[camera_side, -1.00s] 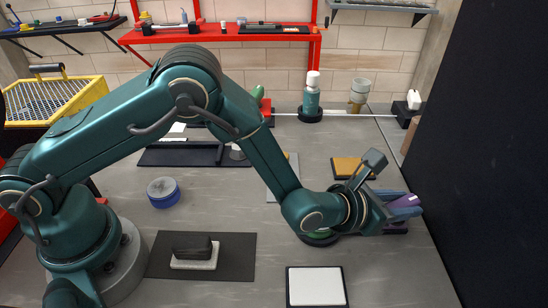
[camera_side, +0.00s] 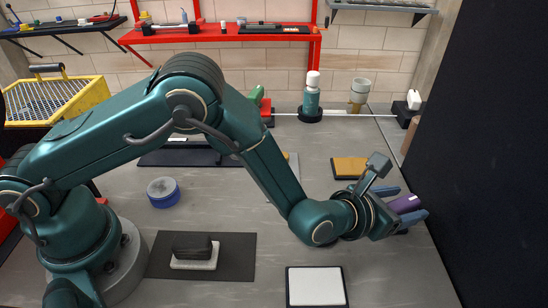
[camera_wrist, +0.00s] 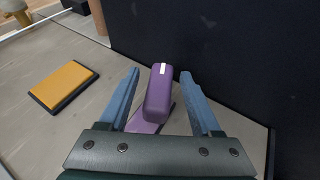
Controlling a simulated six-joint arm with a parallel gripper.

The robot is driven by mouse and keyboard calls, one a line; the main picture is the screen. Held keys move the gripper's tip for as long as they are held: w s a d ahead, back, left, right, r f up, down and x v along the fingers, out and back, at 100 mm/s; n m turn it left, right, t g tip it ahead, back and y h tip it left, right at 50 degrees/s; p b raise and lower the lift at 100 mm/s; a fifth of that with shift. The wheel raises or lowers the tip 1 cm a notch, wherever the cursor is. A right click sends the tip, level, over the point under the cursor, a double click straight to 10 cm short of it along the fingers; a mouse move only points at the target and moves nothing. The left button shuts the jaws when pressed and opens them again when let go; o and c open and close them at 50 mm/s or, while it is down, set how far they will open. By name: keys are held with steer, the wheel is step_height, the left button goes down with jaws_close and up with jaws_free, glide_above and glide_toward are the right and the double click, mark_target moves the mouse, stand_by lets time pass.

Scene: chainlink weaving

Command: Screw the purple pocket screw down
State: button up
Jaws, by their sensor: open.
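The purple pocket screw (camera_wrist: 158,95) is a rounded purple block with a small white mark on top, above a purple lower part in the wrist view. It also shows at the right of the bench in the side view (camera_side: 405,203), partly hidden by my gripper. My gripper (camera_side: 407,200) is open, with one blue finger on each side of the purple block. In the wrist view, gaps show between the block and both fingers of my gripper (camera_wrist: 160,76). The lower purple part is partly hidden by the gripper body.
A dark wall panel (camera_side: 490,130) stands close on the right. An orange pad on a black base (camera_side: 350,168) lies behind my gripper, and a white pad (camera_side: 316,287) lies in front.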

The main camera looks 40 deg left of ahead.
mark_target(402, 196)
steer(key=shift+f+n+y, duration=0.1)
steer(key=shift+n+y, duration=2.8)
steer(key=shift+y, duration=0.5)
steer(key=shift+n+y, duration=0.3)
steer(key=v, duration=0.2)
steer(key=r+v, duration=0.1)
steer(key=v, duration=0.1)
steer(key=shift+s+a, duration=0.1)
steer(key=shift+s, duration=0.05)
steer(key=w+a+r+t, duration=0.1)
steer(key=w+a+r, duration=0.2)
steer(key=r, duration=0.6)
steer(key=w+a+r+t, duration=0.1)
steer(key=w+a+r, duration=0.1)
steer(key=a+r, duration=0.4)
steer(key=w+a+r+m+t, duration=0.1)
steer(key=w+a+r, duration=0.2)
steer(key=r, duration=0.8)
steer(key=shift+w+a+r, duration=0.3)
steer(key=shift+w+a, duration=0.05)
steer(key=shift+a, duration=1)
steer(key=shift+f, duration=0.1)
